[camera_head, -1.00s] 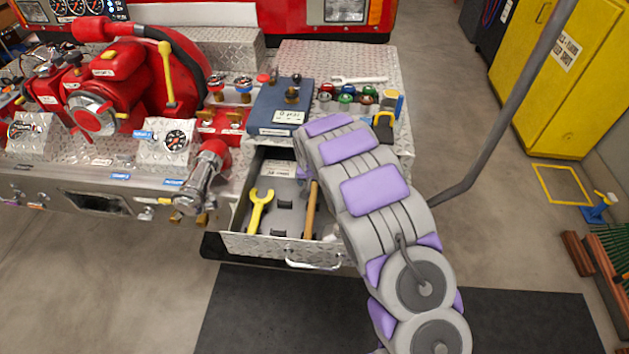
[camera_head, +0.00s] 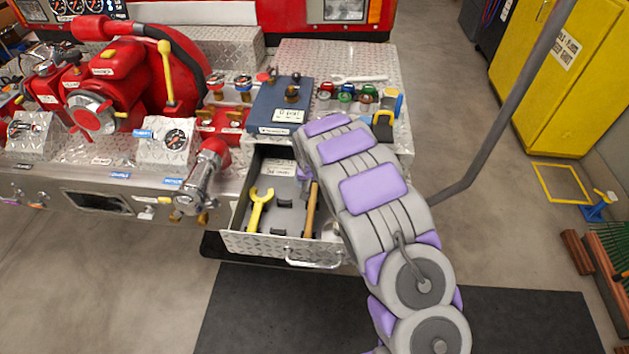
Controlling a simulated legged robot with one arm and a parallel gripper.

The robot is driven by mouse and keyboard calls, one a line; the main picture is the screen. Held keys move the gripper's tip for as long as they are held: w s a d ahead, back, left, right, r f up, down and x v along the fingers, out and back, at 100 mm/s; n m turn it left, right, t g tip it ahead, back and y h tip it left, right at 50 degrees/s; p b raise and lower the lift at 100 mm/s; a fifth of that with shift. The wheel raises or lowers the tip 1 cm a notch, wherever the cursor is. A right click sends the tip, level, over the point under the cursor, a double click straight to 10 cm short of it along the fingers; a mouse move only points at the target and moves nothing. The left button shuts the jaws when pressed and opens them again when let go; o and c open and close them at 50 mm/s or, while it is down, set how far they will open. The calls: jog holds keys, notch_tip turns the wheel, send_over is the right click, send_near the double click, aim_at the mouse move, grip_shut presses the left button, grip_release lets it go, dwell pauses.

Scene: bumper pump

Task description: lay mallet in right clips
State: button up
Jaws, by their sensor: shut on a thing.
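The mallet (camera_head: 311,212) shows as a wooden handle at the right side of the open drawer (camera_head: 265,243). It runs roughly front to back there, and its head is hidden or too unclear to make out. The right clips cannot be told apart under the handle and my arm. My gripper (camera_head: 305,178) shows only as a small grey and purple part at the handle's far end, mostly hidden by my own arm. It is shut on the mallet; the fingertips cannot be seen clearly.
A yellow wrench (camera_head: 260,210) lies at the drawer's left, with dark clips (camera_head: 285,204) between it and the mallet. A blue box (camera_head: 281,107), coloured caps (camera_head: 348,92) and a silver wrench (camera_head: 358,78) sit on the bumper above. Red pump fittings (camera_head: 208,172) stand left of the drawer.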

jog(key=shift+f, duration=0.15)
jog(key=o, duration=1.3)
jog(key=shift+o, duration=0.2)
jog(key=shift+r+p, duration=1.85)
jog(key=shift+r, duration=3.2)
